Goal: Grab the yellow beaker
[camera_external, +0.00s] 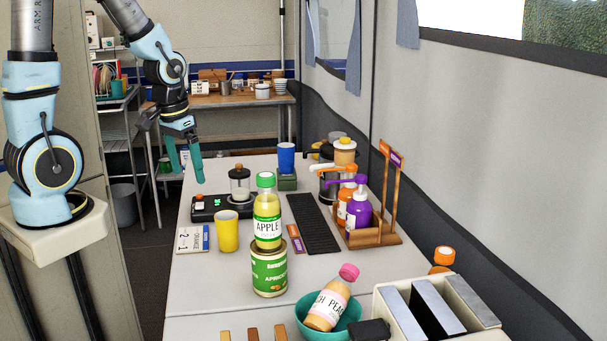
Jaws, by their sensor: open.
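The yellow beaker (227,231) stands upright on the white table, near its left side. It is left of the apple juice bottle and in front of the black scale. My gripper (191,181) is open and empty, with teal fingers pointing down. In the picture it is above and left of the beaker, near the table's far left edge. It is apart from the beaker.
A small numbered card (192,239) lies left of the beaker. An apple bottle (267,218) stands on a green can (269,271) to its right. A black scale (225,207) carries a glass jar (240,185). A blue cup (286,158) stands farther back.

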